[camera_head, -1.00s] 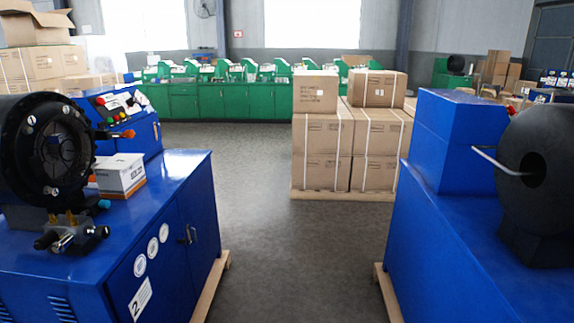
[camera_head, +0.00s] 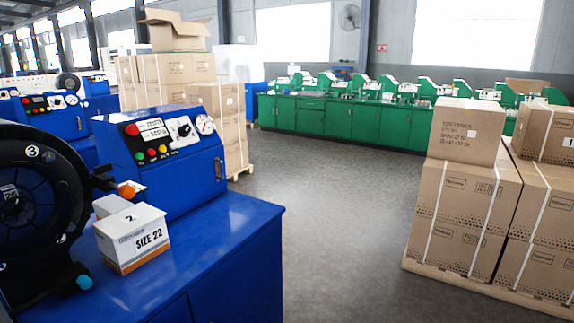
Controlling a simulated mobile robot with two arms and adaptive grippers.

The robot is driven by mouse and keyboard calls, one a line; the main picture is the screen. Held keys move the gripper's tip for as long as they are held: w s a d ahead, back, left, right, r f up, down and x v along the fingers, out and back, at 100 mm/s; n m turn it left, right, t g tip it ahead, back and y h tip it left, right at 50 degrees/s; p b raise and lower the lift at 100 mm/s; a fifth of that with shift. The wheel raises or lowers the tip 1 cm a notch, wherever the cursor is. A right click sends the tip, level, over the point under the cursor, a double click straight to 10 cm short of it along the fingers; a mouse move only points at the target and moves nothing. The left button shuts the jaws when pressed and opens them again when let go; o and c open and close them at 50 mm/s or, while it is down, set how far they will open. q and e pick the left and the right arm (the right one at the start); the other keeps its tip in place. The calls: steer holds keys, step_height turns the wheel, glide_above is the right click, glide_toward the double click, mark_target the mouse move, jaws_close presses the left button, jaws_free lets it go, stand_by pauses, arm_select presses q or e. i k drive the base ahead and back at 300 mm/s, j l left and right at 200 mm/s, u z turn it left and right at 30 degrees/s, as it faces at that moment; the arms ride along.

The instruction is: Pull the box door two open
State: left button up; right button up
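The blue machine cabinet (camera_head: 225,240) stands at the left, close in front of me. Only its top and the upper part of its front face show, at the bottom of the picture. A thin vertical seam is visible on that face. A black round crimper head (camera_head: 30,195) sits on the cabinet at the far left, cut off by the edge. Neither of my grippers is in view.
Strapped cartons on a pallet (camera_head: 465,195) stand at the right. Green benches (camera_head: 350,125) line the back. Grey floor (camera_head: 345,250) is clear between.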

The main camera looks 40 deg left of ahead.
mark_target(176, 188)
steer(key=i+u, duration=0.15)
steer(key=i, duration=0.35)
steer(key=i+l+u, duration=0.2)
steer(key=i, duration=0.3)
steer(key=i+l+u, duration=0.15)
steer(key=i, duration=0.3)
steer(key=i+l+u, duration=0.15)
steer(key=i, duration=0.35)
steer(key=l, duration=0.1)
